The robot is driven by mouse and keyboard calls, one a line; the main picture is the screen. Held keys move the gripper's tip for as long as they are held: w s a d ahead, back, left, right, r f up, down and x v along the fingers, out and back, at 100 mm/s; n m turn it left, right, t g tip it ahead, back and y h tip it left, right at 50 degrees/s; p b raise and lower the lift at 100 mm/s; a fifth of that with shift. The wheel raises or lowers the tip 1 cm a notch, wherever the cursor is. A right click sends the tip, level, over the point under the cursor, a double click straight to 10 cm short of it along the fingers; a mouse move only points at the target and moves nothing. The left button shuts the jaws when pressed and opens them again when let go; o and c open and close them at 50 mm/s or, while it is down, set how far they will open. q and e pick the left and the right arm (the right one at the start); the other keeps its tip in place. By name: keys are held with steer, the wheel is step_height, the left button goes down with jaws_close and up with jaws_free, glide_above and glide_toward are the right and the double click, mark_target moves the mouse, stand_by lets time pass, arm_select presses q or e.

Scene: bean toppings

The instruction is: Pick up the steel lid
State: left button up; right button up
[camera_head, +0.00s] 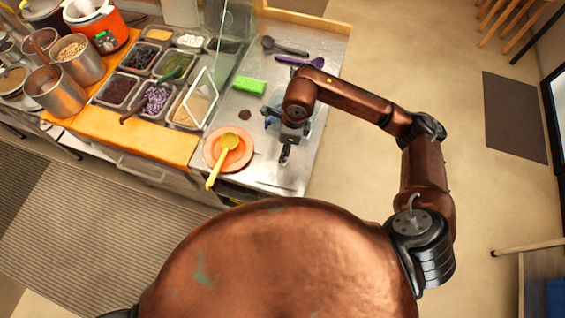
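I cannot pick out a steel lid with certainty. A pale-rimmed rectangular panel (198,98) stands tilted over the right-hand topping pans, and I cannot tell whether it is the lid. My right gripper (285,158) is over the right part of the steel counter (262,174), right of the orange plate. Its dark fingers point toward the counter's near edge. I cannot see whether they are apart or closed, and no held object is clearly visible. My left gripper is out of view.
An orange plate (212,151) with a yellow ladle (222,157), a green sponge (248,86) and purple (299,61) and dark (285,47) utensils lie on the counter. Topping pans (117,91) and steel pots (56,90) fill its left. A clear upright panel (230,38) stands behind.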

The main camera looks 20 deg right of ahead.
steer(key=shift+d+f, duration=0.25)
steer(key=shift+f, duration=0.1)
steer(key=f, duration=0.4)
steer(key=a+f, duration=0.1)
steer(key=f, duration=0.1)
steer(key=shift+s+p, duration=0.2)
steer(key=shift+p, duration=0.1)
steer(key=shift+w+a+f, duration=0.1)
steer(key=shift+f, duration=0.4)
steer(key=shift+c, duration=0.7)
jaws_close()
